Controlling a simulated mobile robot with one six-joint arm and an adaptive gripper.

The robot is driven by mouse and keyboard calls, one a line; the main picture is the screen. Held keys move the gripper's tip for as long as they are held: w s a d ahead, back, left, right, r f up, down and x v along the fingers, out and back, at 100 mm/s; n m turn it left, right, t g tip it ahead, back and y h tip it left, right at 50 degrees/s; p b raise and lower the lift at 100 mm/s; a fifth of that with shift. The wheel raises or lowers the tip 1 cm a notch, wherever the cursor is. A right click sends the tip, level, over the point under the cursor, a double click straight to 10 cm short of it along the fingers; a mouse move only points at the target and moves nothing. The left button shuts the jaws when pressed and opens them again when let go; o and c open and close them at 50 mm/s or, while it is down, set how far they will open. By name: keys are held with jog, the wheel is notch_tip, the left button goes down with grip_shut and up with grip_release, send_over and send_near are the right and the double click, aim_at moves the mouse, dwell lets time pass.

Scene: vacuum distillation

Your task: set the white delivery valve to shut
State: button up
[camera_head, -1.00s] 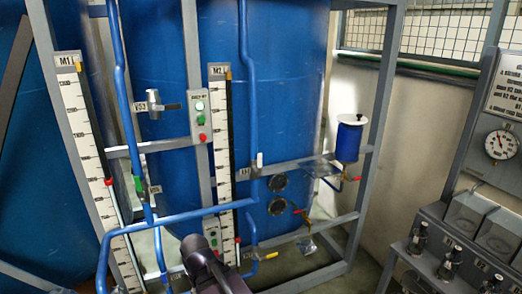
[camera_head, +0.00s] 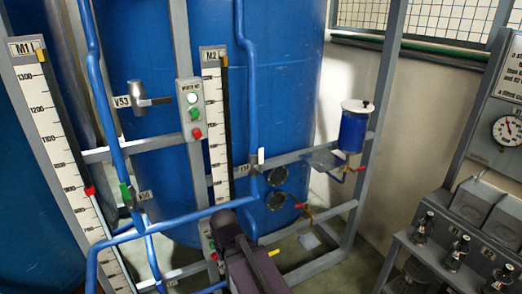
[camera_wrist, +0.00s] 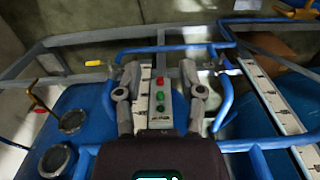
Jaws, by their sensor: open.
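The white delivery valve (camera_head: 261,156) shows in the head view as a small white handle. It stands upright, in line with the vertical blue pipe beside the M2 scale. I cannot make it out surely in the wrist view. My gripper (camera_wrist: 160,76) is open in the wrist view, with one finger on each side of the button box (camera_wrist: 160,100) seen beyond it. Nothing shows held between the fingers. In the head view my dark arm rises from the bottom edge, below the valve; the fingertips cannot be made out there.
The M1 scale (camera_head: 62,150) and M2 scale (camera_head: 217,125) stand at the left. A V53 valve (camera_head: 140,97), green-handled valve (camera_head: 126,195), red handle (camera_head: 301,206) and yellow handle (camera_head: 273,253) are on the pipework. Grey frame bars cross the blue tank (camera_head: 285,80).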

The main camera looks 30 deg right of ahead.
jog(key=shift+d, duration=0.1)
jog(key=w+d+r+m+h+p, duration=0.1)
jog(key=w+d+r+m+h, duration=0.3)
jog(key=w+d, duration=0.15)
jog(key=w+d+r+m+h+p, duration=0.1)
jog(key=w+d+r+m+h, duration=0.3)
jog(key=w, duration=0.3)
jog(key=w+r+m+h+p, duration=0.1)
jog(key=w+r+m+h, duration=0.8)
jog(key=w+r, duration=0.3)
notch_tip(320, 180, up, 2)
jog(key=shift+w+r+m+h+p, duration=0.15)
jog(key=shift+w+m+h+p, duration=0.25)
jog(key=shift+h, duration=0.1)
jog(key=shift+d, duration=0.25)
